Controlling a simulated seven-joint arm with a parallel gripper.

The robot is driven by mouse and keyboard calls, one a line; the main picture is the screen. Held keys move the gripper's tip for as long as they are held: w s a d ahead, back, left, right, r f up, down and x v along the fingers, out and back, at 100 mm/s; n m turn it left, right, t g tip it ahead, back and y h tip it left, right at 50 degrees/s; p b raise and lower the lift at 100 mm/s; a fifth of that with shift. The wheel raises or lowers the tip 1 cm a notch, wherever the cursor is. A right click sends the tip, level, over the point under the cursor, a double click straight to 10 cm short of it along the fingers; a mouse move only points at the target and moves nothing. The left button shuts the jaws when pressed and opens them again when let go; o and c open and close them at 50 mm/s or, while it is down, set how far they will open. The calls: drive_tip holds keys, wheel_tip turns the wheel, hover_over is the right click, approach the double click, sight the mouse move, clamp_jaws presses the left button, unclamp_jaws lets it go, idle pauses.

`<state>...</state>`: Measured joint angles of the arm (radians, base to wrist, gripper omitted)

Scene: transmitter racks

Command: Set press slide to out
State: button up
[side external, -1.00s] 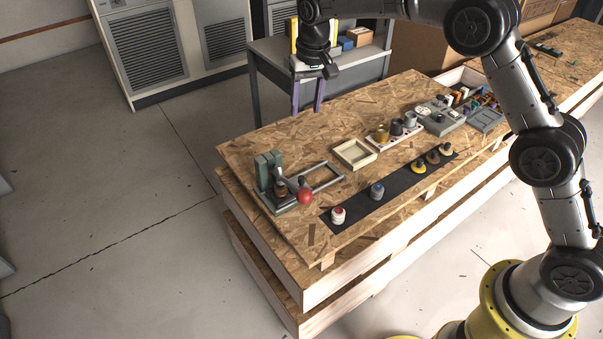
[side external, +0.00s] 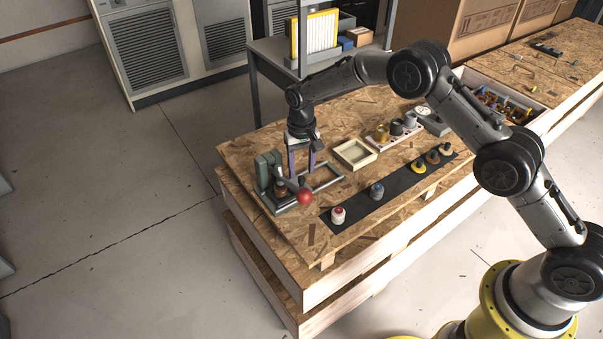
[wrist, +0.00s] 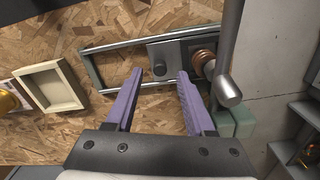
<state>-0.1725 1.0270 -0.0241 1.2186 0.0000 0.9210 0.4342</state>
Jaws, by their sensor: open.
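The press (side external: 266,172) stands at the left end of the board, a grey-green block with a red ball (side external: 305,197) on its lever. A rail frame (side external: 329,183) runs right from it. My gripper (side external: 301,174) hangs over the rails close to the press. Contact cannot be told.
A grey lever bar (wrist: 229,88) stands close right of the fingers. A cream tray (side external: 355,153) lies right of the rails. A dark strip (side external: 399,188) with several coloured knobs lies in front. A white rack (side external: 396,136) holds several cylinders behind the tray.

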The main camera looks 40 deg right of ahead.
drive_tip(key=shift+f, duration=1.3)
drive_tip(key=shift+c, duration=0.2)
clamp_jaws()
